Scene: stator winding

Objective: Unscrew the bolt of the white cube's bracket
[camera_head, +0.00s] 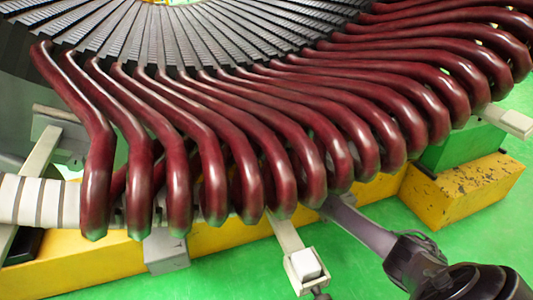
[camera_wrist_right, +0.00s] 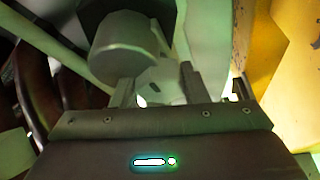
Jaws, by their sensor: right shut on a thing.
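The white cube (camera_head: 307,264) sits in a square holder at the end of a pale bracket arm (camera_head: 286,235), which comes out from under the coils in the head view. A small dark bolt-like piece (camera_head: 320,294) shows at the holder's lower edge, cut by the frame. My right gripper shows in the wrist view (camera_wrist_right: 158,88), its short fingers shut on a pale grey part (camera_wrist_right: 153,88). I cannot tell whether that part is the bolt. A grey cylinder (camera_wrist_right: 122,55) stands just beyond the fingers. In the head view my right gripper's fingertips cannot be made out. My left gripper is not in view.
Thick dark red coils (camera_head: 210,170) curve across the head view. Yellow beams (camera_head: 465,195) and a green block (camera_head: 458,148) lie below and right. A purple-grey bar (camera_head: 360,227) runs from under the coils to my right arm. Green floor (camera_head: 240,272) is open in front.

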